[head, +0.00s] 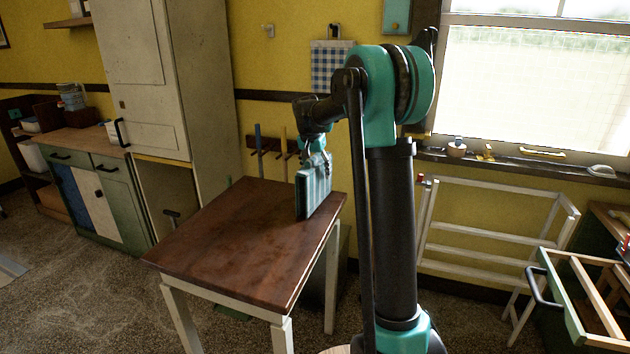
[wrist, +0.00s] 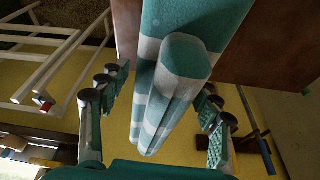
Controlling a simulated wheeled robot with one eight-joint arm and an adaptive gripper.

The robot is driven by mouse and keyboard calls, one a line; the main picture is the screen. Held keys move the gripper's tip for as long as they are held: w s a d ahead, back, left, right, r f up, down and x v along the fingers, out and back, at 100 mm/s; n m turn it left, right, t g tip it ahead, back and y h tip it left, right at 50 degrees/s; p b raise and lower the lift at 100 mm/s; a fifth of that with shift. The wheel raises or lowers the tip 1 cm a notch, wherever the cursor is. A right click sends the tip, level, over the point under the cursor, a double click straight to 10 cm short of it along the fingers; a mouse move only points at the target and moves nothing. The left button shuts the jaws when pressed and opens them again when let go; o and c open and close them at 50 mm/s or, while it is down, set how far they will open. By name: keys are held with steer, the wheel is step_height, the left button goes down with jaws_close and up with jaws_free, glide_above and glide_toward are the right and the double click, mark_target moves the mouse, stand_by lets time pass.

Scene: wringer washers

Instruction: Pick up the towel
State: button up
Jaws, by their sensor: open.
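The towel (head: 316,192) is a thick folded bundle with teal and pale stripes, at the back right part of the brown tabletop (head: 225,240). In the wrist view the towel (wrist: 186,62) runs down the middle, its rounded folded end toward my camera. My gripper (head: 317,163) points down at the towel from above. In the wrist view my gripper (wrist: 163,95) is open, with one finger on each side of the towel and visible gaps beside it. The lower contact between towel and table is partly hidden.
A blue checked cloth (head: 332,67) hangs on the yellow wall. A white drying rack (head: 490,235) stands right of my arm, with an open wooden frame (head: 585,295) at the lower right. A tall pale cupboard (head: 160,75) stands at the back left. Most of the tabletop is clear.

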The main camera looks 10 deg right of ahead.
steer(key=shift+c, duration=0.4)
jaws_close()
steer(key=shift+r, duration=0.15)
